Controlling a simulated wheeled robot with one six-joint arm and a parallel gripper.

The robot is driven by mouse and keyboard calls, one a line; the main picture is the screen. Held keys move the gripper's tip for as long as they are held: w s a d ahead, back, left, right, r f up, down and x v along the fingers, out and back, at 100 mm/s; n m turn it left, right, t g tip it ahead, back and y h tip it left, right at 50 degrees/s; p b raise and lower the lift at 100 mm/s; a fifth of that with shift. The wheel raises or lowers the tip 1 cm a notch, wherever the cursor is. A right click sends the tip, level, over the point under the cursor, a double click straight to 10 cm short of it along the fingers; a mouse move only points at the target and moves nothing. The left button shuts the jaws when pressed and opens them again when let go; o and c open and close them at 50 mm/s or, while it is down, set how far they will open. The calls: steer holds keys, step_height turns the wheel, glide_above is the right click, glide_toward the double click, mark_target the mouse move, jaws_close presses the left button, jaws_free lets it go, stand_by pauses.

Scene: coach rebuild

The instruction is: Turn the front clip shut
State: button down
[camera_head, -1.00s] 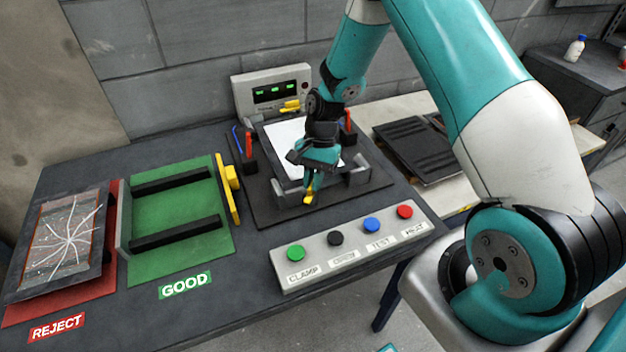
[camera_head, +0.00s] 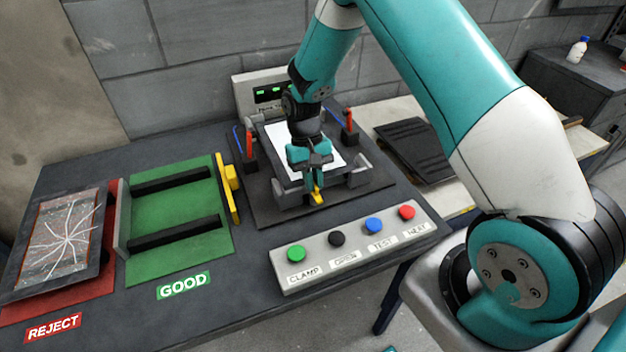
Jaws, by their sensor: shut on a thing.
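The yellow front clip (camera_head: 317,197) is at the front edge of the dark fixture (camera_head: 262,213), below a white panel (camera_head: 282,140) that lies in it. My gripper (camera_head: 315,182) points down over the clip, and its jaws are shut on it. The fingers hide the upper part of the clip, so its exact angle is hard to tell.
A button box (camera_head: 357,245) stands in front of the fixture. A display unit (camera_head: 262,92) stands behind it. Red and blue levers (camera_head: 349,121) flank the panel. The green GOOD rack (camera_head: 178,180) and red REJECT tray (camera_head: 108,265) are at left; dark panels (camera_head: 415,150) lie at right.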

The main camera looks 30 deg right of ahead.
steer(key=shift+w+r, duration=0.1)
stand_by(0.3)
steer(key=c, duration=1.2)
jaws_free()
